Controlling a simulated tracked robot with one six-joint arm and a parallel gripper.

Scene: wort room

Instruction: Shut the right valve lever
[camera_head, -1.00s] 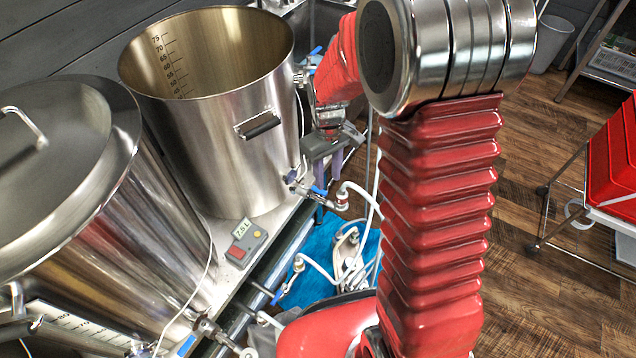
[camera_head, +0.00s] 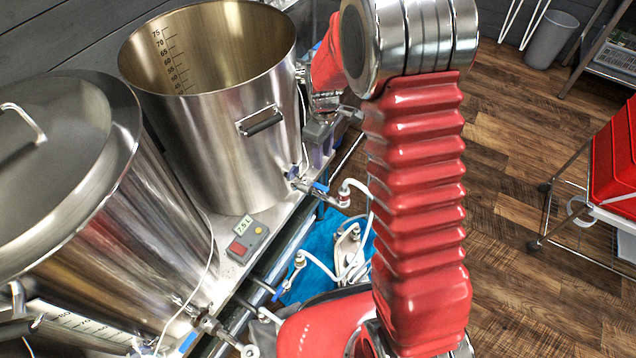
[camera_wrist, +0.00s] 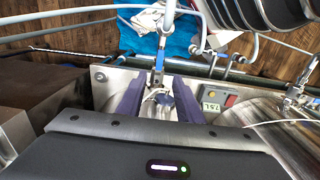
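The right valve's blue lever (camera_head: 321,187) is on the outlet low on the open steel kettle (camera_head: 215,130). In the wrist view the lever (camera_wrist: 161,44) appears to lie roughly along the outlet pipe, just beyond the fingertips. My gripper (camera_wrist: 153,82) is open, its two purple fingers apart on either side of the valve, with metal valve parts showing between them. I cannot tell whether a finger touches it. In the head view my gripper (camera_head: 318,156) is beside the kettle wall, above the valve, partly hidden by my red arm.
A lidded kettle (camera_head: 65,190) stands at left with another blue-levered valve (camera_head: 187,343). White hoses (camera_head: 355,185) run from the outlet past a blue cloth (camera_head: 322,240). Red crates (camera_head: 615,160) stand on a rack at right.

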